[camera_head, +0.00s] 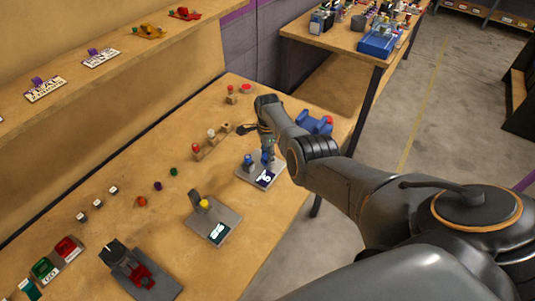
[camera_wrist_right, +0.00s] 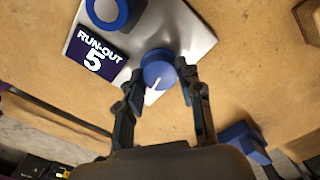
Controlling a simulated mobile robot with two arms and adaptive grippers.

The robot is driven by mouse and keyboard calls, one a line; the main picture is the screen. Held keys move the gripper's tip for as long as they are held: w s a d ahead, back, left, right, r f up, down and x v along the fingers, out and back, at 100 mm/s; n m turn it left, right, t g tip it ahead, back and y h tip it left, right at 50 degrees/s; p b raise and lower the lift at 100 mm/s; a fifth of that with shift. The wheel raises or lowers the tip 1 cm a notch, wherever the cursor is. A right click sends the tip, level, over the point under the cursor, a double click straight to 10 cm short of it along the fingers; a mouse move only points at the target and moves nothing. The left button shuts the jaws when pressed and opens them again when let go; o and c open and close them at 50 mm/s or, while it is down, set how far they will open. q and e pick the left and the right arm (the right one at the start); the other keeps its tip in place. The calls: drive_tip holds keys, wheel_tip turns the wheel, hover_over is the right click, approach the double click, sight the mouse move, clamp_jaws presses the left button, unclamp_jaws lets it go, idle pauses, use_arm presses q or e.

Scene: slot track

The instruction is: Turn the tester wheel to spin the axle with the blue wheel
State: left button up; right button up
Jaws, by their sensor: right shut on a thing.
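The run-out tester is a grey plate (camera_wrist_right: 185,22) with a dark label (camera_wrist_right: 97,48) reading "RUN-OUT 5"; its plate also shows in the head view (camera_head: 246,176). A round blue tester wheel (camera_wrist_right: 158,69) with a white pointer line sits at one end of the plate. My left gripper is not in view.
A blue part (camera_head: 315,124) lies to the right beside my right arm. A wooden rack with pegs (camera_head: 212,142) stands behind, to the left. A grey plate with a yellow piece (camera_head: 215,218) lies nearer the front. Bare tabletop lies between them.

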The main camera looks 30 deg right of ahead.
drive_tip(key=o, duration=1.2)
drive_tip(key=shift+c, duration=0.2)
drive_tip(key=shift+r, duration=0.1)
wheel_tip(320, 180, up, 12)
